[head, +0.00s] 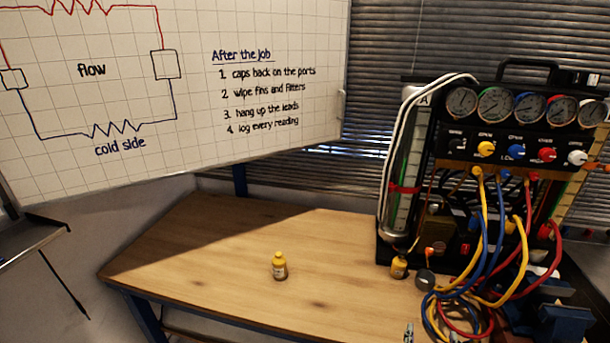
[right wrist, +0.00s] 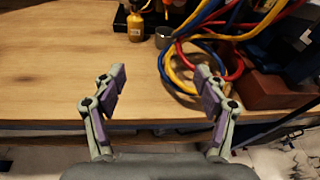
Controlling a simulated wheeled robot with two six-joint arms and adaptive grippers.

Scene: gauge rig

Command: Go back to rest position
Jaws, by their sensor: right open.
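My right gripper (right wrist: 161,90) is open in the right wrist view, its two fingers wide apart with nothing between them. It points toward the wooden workbench (right wrist: 60,75), near the front edge. In the head view only the tips of my right gripper (head: 431,334) show at the bottom edge, left of the coiled hoses. My left gripper is not in view.
A gauge rig (head: 510,140) with yellow, blue and red hoses (head: 487,240) fills the bench's right side. One yellow bottle (head: 279,266) stands mid-bench, another (head: 398,267) by the rig. The bench's left part is clear. A whiteboard (head: 180,100) stands behind.

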